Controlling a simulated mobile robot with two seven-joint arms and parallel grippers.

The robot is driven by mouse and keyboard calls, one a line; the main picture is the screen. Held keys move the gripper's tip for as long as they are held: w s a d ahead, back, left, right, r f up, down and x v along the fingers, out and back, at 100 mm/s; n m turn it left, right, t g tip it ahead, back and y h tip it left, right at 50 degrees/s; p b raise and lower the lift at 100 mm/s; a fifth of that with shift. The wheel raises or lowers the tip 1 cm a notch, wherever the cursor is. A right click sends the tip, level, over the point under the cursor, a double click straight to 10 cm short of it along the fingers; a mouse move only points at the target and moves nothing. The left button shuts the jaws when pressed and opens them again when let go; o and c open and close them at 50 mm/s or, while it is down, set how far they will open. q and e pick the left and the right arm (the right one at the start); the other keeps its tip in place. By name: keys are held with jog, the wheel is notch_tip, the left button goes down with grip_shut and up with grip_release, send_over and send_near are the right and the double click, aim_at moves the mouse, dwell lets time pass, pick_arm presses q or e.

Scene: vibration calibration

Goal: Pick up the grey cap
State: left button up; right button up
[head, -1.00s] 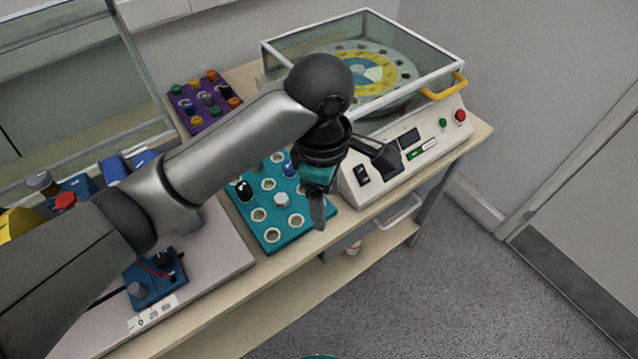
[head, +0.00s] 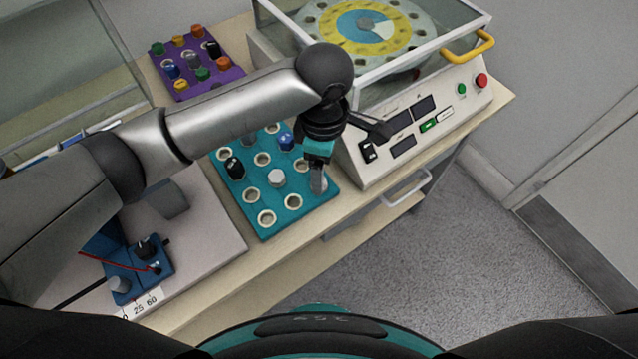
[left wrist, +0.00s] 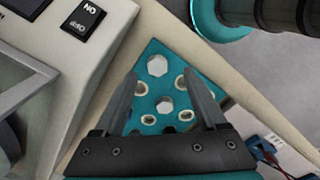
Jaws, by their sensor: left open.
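A grey cap (head: 277,178) sits in the teal board (head: 249,217), among open ringed holes. It also shows in the left wrist view (left wrist: 165,104), between and beyond the fingers. A second pale grey cap (left wrist: 157,65) shows there near the board's corner; in the head view my gripper largely covers that spot. My left gripper (head: 318,188) points down over the board's right part, to the right of the middle grey cap. In the left wrist view its two fingers (left wrist: 162,100) are apart with nothing held. My right gripper is not in view.
A black cap (head: 234,167) and a blue cap (head: 286,140) stand in the teal board. A white machine (head: 405,135) with a clear cover is close on the right. A purple board (head: 218,82) with coloured caps is behind. A blue wired block (head: 137,270) is front left.

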pick_arm(q)
jog(key=f, duration=0.1)
jog(key=f+b, duration=0.1)
jog(key=f, duration=0.1)
jog(key=f+b, duration=0.1)
jog(key=shift+w+a+f, duration=0.15)
jog(key=shift+w+f, duration=0.15)
jog(key=shift+f, duration=0.3)
jog(key=shift+c, duration=0.9)
grip_shut()
